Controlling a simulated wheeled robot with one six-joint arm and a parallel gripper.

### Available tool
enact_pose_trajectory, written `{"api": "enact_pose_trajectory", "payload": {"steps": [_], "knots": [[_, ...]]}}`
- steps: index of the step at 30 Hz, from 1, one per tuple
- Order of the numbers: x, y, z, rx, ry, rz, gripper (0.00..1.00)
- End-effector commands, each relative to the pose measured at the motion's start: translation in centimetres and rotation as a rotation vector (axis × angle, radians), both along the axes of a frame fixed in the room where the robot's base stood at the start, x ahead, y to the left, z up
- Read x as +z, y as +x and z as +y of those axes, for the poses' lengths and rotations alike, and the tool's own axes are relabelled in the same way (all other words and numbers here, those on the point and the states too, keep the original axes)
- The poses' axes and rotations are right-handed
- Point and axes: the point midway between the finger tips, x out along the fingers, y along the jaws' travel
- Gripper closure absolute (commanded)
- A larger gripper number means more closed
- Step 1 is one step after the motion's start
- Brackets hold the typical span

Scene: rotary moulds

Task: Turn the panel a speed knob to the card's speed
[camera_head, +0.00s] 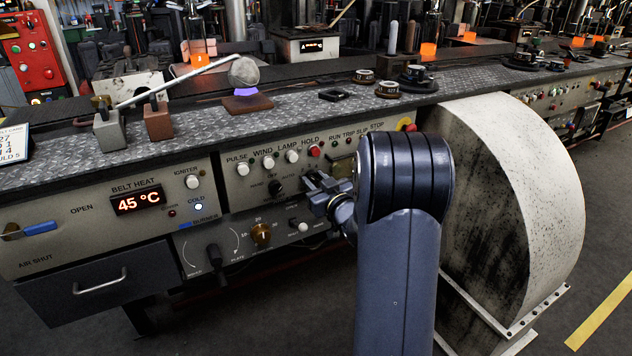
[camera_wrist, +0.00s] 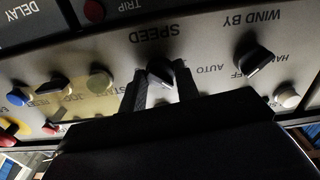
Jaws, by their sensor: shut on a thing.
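The speed knob (camera_wrist: 160,73) is a small dark knob with a light pointer edge, under the upside-down word SPEED in the wrist view. My gripper (camera_wrist: 161,82) is shut on it, with one dark finger on each side. In the head view my gripper (camera_head: 318,184) is at the panel (camera_head: 240,205), and it hides the knob and its scale. The knob's setting is not readable. A card (camera_head: 14,143) with coloured print stands at the far left edge. It is partly cut off, and its speed cannot be read with certainty.
The black WIND BY knob (camera_wrist: 255,61) is beside the speed knob, with a white button (camera_wrist: 287,96) near it. Several buttons and switches lie on the other side. A big pale wheel housing (camera_head: 520,190) stands right of my arm.

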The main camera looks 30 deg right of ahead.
Motion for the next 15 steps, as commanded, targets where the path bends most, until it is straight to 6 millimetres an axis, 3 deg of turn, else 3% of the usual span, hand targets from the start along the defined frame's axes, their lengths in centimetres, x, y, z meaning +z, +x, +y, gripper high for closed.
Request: {"api": "enact_pose_trajectory", "payload": {"steps": [8,15], "knots": [[-0.23,-0.01,0.00,0.000,-0.081,-0.005,0.93],[-0.41,0.00,-0.01,-0.001,-0.258,-0.012,0.93]]}}
